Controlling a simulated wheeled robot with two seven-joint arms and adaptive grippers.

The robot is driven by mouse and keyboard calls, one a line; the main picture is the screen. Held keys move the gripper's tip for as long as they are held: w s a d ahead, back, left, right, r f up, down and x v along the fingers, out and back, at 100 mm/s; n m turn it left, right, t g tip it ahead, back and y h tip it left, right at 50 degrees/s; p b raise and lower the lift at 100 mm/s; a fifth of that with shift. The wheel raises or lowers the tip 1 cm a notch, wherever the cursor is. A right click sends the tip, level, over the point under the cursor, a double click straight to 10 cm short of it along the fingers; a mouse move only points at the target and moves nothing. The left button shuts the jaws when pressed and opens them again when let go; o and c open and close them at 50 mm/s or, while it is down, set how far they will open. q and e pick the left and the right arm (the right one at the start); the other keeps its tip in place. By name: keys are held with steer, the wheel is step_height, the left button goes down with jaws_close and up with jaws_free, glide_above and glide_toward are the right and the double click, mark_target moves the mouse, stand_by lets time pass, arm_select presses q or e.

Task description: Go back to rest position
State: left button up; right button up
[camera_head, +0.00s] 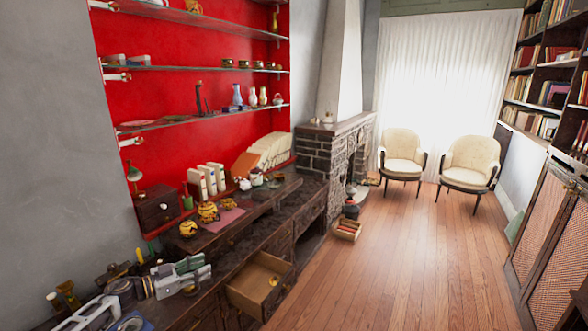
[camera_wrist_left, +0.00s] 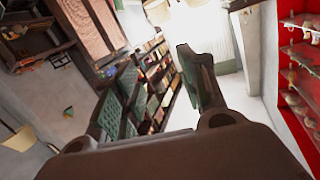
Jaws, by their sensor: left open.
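My left gripper (camera_head: 198,270) is at the lower left of the head view, close to the near end of the dark wooden sideboard (camera_head: 285,215). Its grey arm comes in from the lower left corner. In the left wrist view the two fingers stand wide apart, with nothing between them (camera_wrist_left: 155,58). That view looks tilted across the room toward the bookshelves and the curtain. I cannot tell how high the gripper is above the sideboard. My right gripper is in neither view.
A drawer (camera_head: 246,293) of the sideboard stands open beside the gripper. Yellow-and-black pots (camera_head: 207,212) stand on the sideboard beyond it. Glass shelves (camera_head: 190,69) with vases hang on the red wall. Two armchairs (camera_head: 402,152) are at the back.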

arm_select(q)
steer(key=s+a+f+n+t+y+p, duration=0.1)
steer(key=s+a+f+n+y, duration=0.15)
steer(key=f, duration=0.75)
steer(key=s+a+f+n+y, duration=0.1)
steer(key=s+f+n+y, duration=0.2)
steer(key=f, duration=0.7)
steer(key=s+a+f+n+t+y+p, duration=0.1)
steer(key=s+a+f+n+y, duration=0.2)
steer(key=f, duration=0.8)
steer(key=s+f+g+y, duration=0.2)
steer(key=s+f+y, duration=0.1)
steer(key=s+f, duration=0.65)
steer(key=s+d+f+g+y, duration=0.1)
steer(key=s+d+f+g, duration=0.15)
steer(key=s+f, duration=0.65)
steer(key=s+d+f+g, duration=0.25)
steer(key=s+f, duration=0.25)
steer(key=s, duration=0.7)
steer(key=s+d+f+g, duration=0.2)
steer(key=s+d+f, duration=0.1)
steer(key=s, duration=0.8)
steer(key=s+d+f+g+p, duration=0.1)
steer(key=s+d+f+g, duration=0.2)
steer(key=s, duration=0.9)
steer(key=shift+d, duration=0.15)
